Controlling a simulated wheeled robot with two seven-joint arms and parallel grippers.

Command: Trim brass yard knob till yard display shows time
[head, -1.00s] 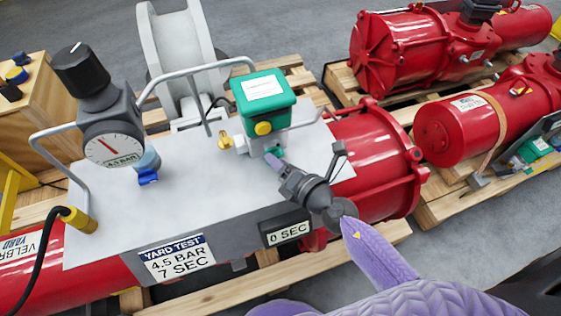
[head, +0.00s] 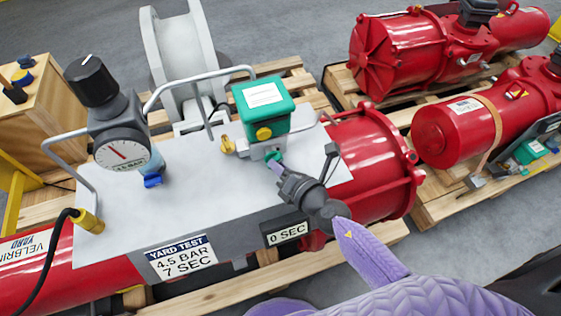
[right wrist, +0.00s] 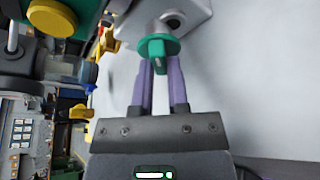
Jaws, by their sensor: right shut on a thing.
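The brass knob (head: 227,145) sits on the left of the small valve block under the green box (head: 263,102). A green knob (head: 273,156) is on the block's near side. My right gripper (head: 277,165) has its purple fingers on the green knob. In the right wrist view, the fingers (right wrist: 160,80) are shut on the tab of the green knob (right wrist: 157,48). The display (head: 287,235) on the panel's front reads 0 SEC. The YARD TEST plate (head: 181,257) reads 4.5 BAR, 7 SEC. My left gripper is not in view.
A pressure gauge (head: 122,153) with a black-knobbed regulator (head: 91,80) stands at the panel's left. Grey tube handles (head: 197,80) rise over the panel (head: 200,190). Red actuators (head: 447,125) lie on pallets at the right.

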